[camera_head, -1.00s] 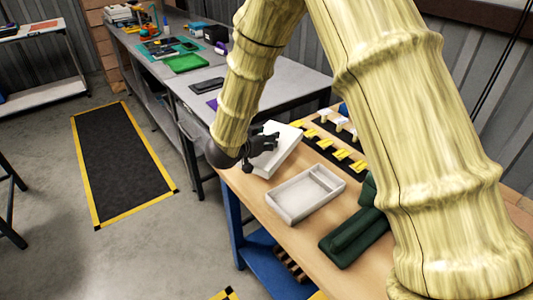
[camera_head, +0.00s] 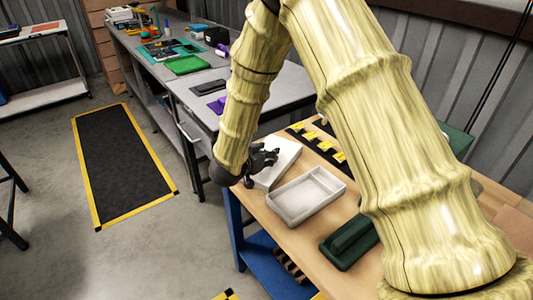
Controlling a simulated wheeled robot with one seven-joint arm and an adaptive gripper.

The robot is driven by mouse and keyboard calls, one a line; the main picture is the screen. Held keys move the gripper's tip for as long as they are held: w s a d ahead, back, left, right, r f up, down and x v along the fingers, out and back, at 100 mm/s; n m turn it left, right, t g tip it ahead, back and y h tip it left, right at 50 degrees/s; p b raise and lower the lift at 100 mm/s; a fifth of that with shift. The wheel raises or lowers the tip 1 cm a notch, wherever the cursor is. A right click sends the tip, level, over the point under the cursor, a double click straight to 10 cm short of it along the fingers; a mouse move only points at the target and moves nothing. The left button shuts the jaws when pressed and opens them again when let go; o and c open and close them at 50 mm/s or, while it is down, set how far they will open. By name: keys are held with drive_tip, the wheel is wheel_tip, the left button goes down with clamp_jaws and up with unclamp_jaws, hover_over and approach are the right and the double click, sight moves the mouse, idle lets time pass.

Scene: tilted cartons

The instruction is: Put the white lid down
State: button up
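The white lid (camera_head: 287,152) is at the back left of the wooden table, just behind an open white tray (camera_head: 290,207). My gripper (camera_head: 266,158) is at the lid's left side, its dark fingers over the lid's edge. It seems shut on the lid, though the fingertips are small and partly hidden. The lid looks slightly tilted; I cannot tell whether its underside touches the table. The tray stands flat and looks empty.
A dark green case (camera_head: 348,242) lies right of the tray. Yellow pieces on a black strip (camera_head: 325,147) line the table's back, partly hidden by my arm. A grey workbench (camera_head: 240,90) stands behind. Bare wood shows in front of the tray.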

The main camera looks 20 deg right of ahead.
drive_tip(key=o, duration=1)
drive_tip(key=shift+f, duration=0.1)
drive_tip(key=shift+r, duration=0.2)
drive_tip(key=b+v, duration=0.1)
drive_tip(key=v, duration=1.1)
